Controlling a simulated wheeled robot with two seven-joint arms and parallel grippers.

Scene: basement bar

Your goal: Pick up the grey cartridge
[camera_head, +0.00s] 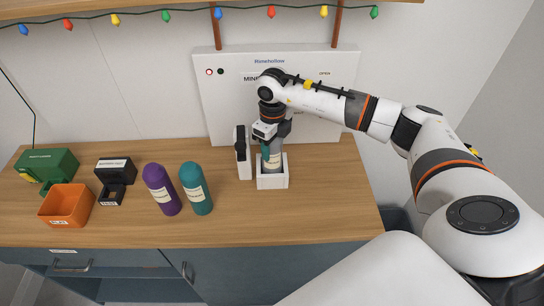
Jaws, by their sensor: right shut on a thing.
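The grey cartridge (273,163) stands upright in a white square holder (272,182) on the counter, in front of a white machine. A pale label shows on its side, and its lower end is hidden by the holder's wall. My right gripper (268,146) reaches down over it from above and is shut on its upper part. The gripper hides the cartridge's top. My left gripper is not in view.
A white upright piece (243,153) with black parts stands just left of the holder. Purple (161,190) and teal (196,189) cartridges, a black stand (115,175), an orange bin (66,205) and a green box (47,168) are farther left. The wooden counter (335,200) is clear at right.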

